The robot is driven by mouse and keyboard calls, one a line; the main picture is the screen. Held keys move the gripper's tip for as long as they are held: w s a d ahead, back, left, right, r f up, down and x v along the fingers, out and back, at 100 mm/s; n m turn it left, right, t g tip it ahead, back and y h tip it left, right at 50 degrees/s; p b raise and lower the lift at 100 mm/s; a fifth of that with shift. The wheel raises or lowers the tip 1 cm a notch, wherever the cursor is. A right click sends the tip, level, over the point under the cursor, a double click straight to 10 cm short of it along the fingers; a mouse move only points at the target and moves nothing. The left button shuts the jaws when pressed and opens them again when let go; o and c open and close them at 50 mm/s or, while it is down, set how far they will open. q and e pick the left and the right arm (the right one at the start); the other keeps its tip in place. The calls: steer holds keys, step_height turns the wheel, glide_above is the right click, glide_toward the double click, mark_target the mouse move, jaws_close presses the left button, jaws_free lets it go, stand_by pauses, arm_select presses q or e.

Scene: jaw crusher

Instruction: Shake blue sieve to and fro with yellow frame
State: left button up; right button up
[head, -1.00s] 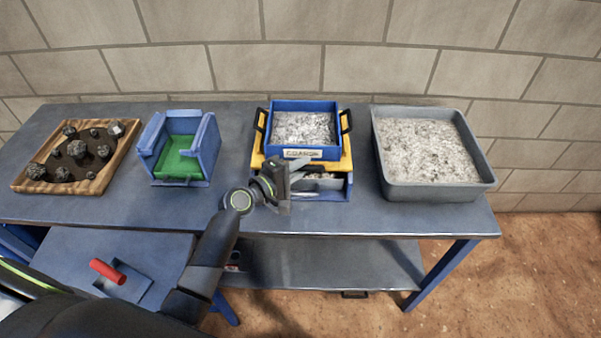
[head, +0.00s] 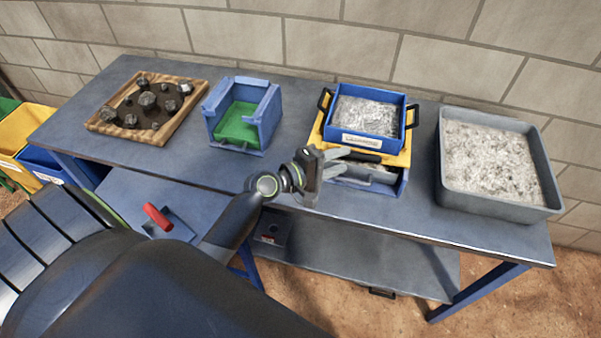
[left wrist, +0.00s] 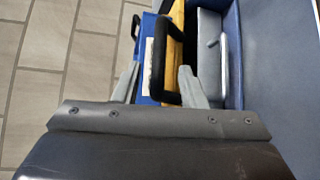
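The blue sieve (head: 365,141) is filled with grey crushed stone and has a pale front label and black side handles. It sits on the yellow frame (head: 398,159), above a blue and grey lower box. My left gripper (head: 347,163) is in front of the frame, its fingers pointing at it. In the left wrist view, the left gripper (left wrist: 158,86) is open. A black handle (left wrist: 157,60) in front of the yellow frame (left wrist: 175,45) lies between the fingers, with gaps visible. The blue sieve (left wrist: 146,85) is partly hidden there. My right gripper is not in view.
A grey tray of crushed stone (head: 548,180) stands right of the frame. A blue bin with a green floor (head: 262,125) and a wooden tray of dark rocks (head: 165,133) stand left. A red handle (head: 158,217) shows on a lower surface. Bare tabletop (head: 300,115) lies between bin and frame.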

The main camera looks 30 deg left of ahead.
arm_select(q)
steer(key=b+v, duration=0.1)
steer(key=v, duration=1)
steer(key=shift+b, duration=0.35)
steer(key=shift+s, duration=0.15)
